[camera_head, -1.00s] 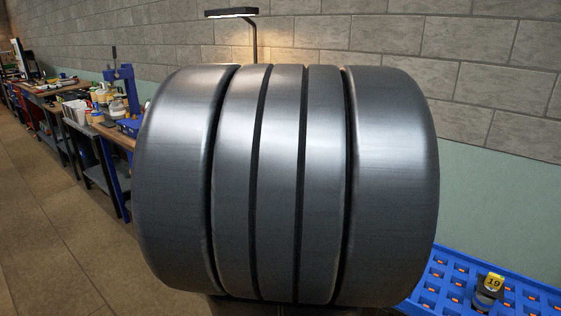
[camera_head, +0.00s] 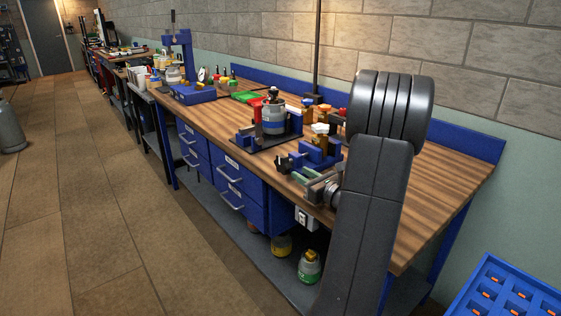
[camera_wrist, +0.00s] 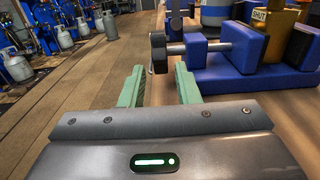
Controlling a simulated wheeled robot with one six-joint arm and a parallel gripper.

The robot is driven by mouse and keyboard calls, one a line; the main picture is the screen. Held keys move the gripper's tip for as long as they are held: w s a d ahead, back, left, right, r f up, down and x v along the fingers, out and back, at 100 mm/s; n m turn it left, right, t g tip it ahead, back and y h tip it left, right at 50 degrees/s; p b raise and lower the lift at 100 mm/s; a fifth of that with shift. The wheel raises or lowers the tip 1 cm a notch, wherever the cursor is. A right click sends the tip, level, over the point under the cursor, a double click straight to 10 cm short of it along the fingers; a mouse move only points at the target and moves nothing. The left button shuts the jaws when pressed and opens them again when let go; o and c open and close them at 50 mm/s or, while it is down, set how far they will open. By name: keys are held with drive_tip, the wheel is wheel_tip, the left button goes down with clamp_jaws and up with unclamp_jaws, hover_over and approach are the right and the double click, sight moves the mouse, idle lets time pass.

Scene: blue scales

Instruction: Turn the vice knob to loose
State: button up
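The blue vice (camera_head: 318,154) stands near the front edge of the wooden workbench and also shows at the upper right of the wrist view (camera_wrist: 240,50). Its dark round knob (camera_wrist: 158,52) sits on a metal shaft on the vice's left side in the wrist view. The knob also shows small in the head view (camera_head: 282,164). My gripper (camera_wrist: 159,68) is open and empty, its two green fingers apart. The knob appears just beyond the fingertips, in line with the gap; I see no contact. In the head view my gripper (camera_head: 293,174) is beside the vice, partly hidden by my arm.
The workbench (camera_head: 445,185) has blue drawers (camera_head: 238,178) below its front edge. A grey canister with a blue band (camera_head: 273,119) stands behind the vice. A yellow block with a dark label (camera_wrist: 265,20) is by the vice. Open floor (camera_head: 100,210) lies left.

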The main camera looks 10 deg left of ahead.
sight(279, 160)
drive_tip(key=x, duration=1.2)
drive_tip(key=shift+p, duration=0.4)
clamp_jaws()
